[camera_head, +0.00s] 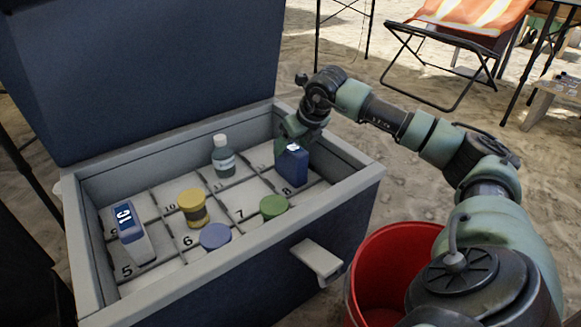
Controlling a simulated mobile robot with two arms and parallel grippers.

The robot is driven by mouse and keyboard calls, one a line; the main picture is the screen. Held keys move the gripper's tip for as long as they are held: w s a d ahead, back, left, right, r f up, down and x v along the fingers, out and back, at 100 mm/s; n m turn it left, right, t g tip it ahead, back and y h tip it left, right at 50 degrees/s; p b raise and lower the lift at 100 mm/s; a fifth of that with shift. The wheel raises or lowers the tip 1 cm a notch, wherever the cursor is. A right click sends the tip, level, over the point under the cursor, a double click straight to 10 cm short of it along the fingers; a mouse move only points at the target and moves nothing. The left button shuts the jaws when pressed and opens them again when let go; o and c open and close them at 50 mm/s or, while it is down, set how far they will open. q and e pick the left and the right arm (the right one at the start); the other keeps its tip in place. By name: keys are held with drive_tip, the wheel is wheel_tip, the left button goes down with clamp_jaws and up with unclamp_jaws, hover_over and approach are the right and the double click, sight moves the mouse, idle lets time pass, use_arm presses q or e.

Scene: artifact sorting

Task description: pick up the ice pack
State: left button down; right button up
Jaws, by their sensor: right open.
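A dark blue block (292,166), which looks like the ice pack, stands upright in the open cooler (255,232) by the compartment marked 8. Its top has a small pale patch. My right gripper (288,136) is open, at the block's top and upper left side. Its fingers are partly hidden, and I cannot tell whether they touch the block. A grey item with a blue label (127,232) stands by compartment 5 at the left; its lettering is hard to read. My left gripper is not in view.
A clear bottle (222,158), a yellow-lidded jar (193,208), a blue lid (215,236) and a green lid (273,206) sit in other compartments. The raised cooler lid (140,80) stands behind. A red bucket (395,250) is at the right, and a folding chair (455,45) is beyond.

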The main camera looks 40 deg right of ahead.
drive_tip(key=b+x, duration=0.3)
drive_tip(key=x, duration=0.1)
drive_tip(key=shift+s, duration=0.15)
drive_tip(key=shift+w+f+b, duration=0.3)
drive_tip(key=shift+f+b, duration=0.05)
drive_tip(key=shift+r, duration=0.1)
drive_tip(key=shift+f, duration=0.25)
clamp_jaws()
